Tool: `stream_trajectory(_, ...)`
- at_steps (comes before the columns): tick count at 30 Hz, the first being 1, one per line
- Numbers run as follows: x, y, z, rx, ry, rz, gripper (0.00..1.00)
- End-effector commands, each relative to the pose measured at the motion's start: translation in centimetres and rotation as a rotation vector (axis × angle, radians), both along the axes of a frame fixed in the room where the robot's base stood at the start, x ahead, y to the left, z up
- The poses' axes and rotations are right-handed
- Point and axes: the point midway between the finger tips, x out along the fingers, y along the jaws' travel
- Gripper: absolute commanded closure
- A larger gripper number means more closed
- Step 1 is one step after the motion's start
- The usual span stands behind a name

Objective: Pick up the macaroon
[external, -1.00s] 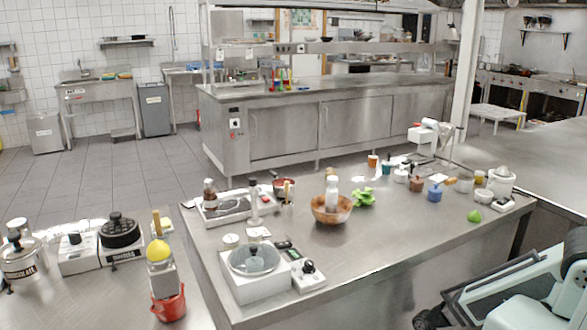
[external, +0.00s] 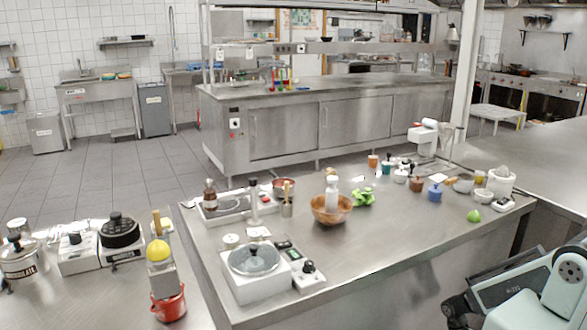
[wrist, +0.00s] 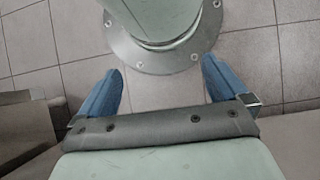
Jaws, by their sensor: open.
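I cannot pick out a macaroon for certain in either view. A small round green item (external: 473,216) lies near the right end of the steel counter (external: 400,235); it is too small to tell what it is. My gripper (wrist: 163,66) shows in the wrist view with its two blue fingers spread wide and nothing between them. It points down at the tiled floor beside my round base. In the external view my arm is at the bottom right, off the counter's front side, and its dark end is partly cut off by the frame.
A wooden bowl (external: 331,209) with a white bottle (external: 332,190) stands mid-counter, next to a green item (external: 362,197). A white cooker (external: 254,270) is at the front left. Several jars and a stand mixer (external: 437,138) crowd the far right. The front middle of the counter is clear.

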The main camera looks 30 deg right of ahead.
Motion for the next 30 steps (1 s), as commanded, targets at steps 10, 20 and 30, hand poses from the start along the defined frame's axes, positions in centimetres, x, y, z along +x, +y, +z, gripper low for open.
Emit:
stream_trajectory(10,0.0,-0.1,0.0,-0.001,0.001,-0.002,0.21)
stream_trajectory(20,0.1,0.3,0.0,0.020,-0.006,0.014,0.23)
stream_trajectory(30,2.6,6.7,-0.4,0.377,-0.143,0.320,0.23)
